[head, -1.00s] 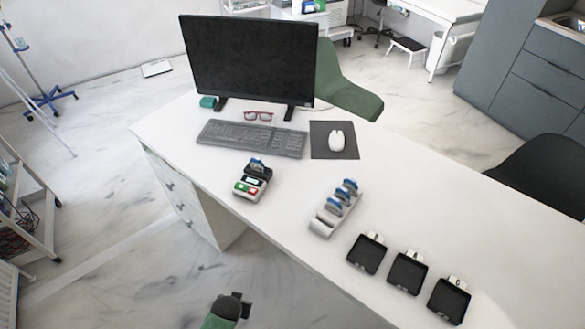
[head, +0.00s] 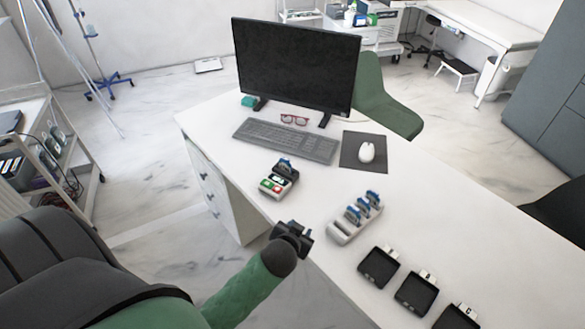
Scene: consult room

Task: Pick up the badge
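No single item is clearly marked as the badge. Small blue-topped items (head: 362,205) stand in a white slotted holder (head: 343,234) near the desk's front edge. Another blue-topped item (head: 286,165) sits in a small terminal (head: 277,184) with red and green keys, left of the holder. My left gripper (head: 293,234) is at the desk's front edge, between the terminal and the holder in the picture and apart from both. It looks empty, but its finger opening is too small and dark to judge. My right gripper is not in view.
Several things share the white desk (head: 440,215): a monitor (head: 295,65), keyboard (head: 287,140), red glasses (head: 294,119), mouse (head: 366,151) on a dark mat (head: 350,160), and three black trays with lettered tags (head: 416,293) at front right. A cart (head: 75,150) stands left.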

